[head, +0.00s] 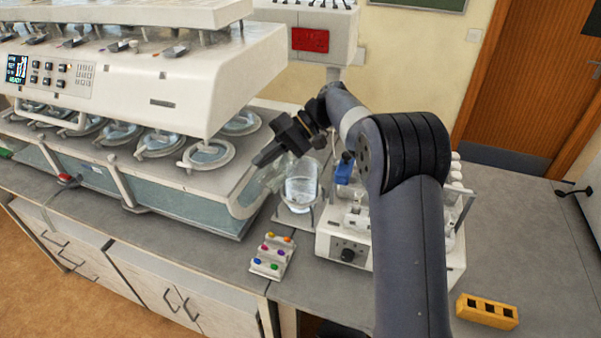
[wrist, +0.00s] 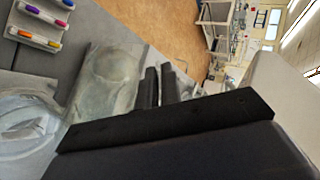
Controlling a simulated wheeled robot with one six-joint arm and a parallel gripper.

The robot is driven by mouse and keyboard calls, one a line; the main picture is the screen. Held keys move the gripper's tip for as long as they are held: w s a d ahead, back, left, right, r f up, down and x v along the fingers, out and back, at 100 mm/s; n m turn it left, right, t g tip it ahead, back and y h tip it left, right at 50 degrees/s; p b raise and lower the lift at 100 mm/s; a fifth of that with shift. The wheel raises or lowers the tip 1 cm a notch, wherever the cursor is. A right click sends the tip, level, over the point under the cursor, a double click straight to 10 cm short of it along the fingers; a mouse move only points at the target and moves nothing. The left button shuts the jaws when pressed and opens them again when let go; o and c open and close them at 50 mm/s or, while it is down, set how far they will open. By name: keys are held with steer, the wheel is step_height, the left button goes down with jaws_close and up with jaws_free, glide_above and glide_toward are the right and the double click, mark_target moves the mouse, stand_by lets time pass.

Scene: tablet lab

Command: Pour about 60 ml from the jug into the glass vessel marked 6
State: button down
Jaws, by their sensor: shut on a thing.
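My gripper (head: 268,152) is shut on the clear jug (head: 272,176), just right of the tester's front right corner. The jug is see-through and looks tilted; its outline is faint in the head view. In the wrist view the jug (wrist: 108,75) is beside my gripper's dark fingers (wrist: 160,85). The front right glass vessel (head: 208,155) sits in a pale ring, left of my gripper. I cannot read any number on it, so I cannot tell whether it is the vessel marked 6.
The tester's white head (head: 150,85) overhangs the row of vessels. A clear beaker (head: 301,190) stands in a holder close to the jug. A rack of coloured pieces (head: 272,256), a white instrument (head: 345,248) and a yellow block (head: 487,311) are on the bench.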

mark_target(261, 177)
steer(key=shift+w+f, duration=0.15)
steer(key=shift+f, duration=0.05)
steer(key=shift+f+b, duration=0.2)
steer(key=shift+b, duration=0.35)
steer(key=shift+s+a+f+t+h+b, duration=0.2)
steer(key=shift+s+f+t+h+b, duration=0.2)
steer(key=shift+b, duration=0.55)
steer(key=shift+s+a+f+n+t+h+b, duration=0.2)
steer(key=shift+f+n+t+h+b, duration=0.3)
steer(key=shift+b, duration=0.7)
steer(key=shift+s+a+f+h+b, duration=0.2)
steer(key=shift+f+h+b, duration=0.15)
steer(key=shift+b, duration=0.2)
steer(key=shift+f+t, duration=0.1)
steer(key=shift+t, duration=0.2)
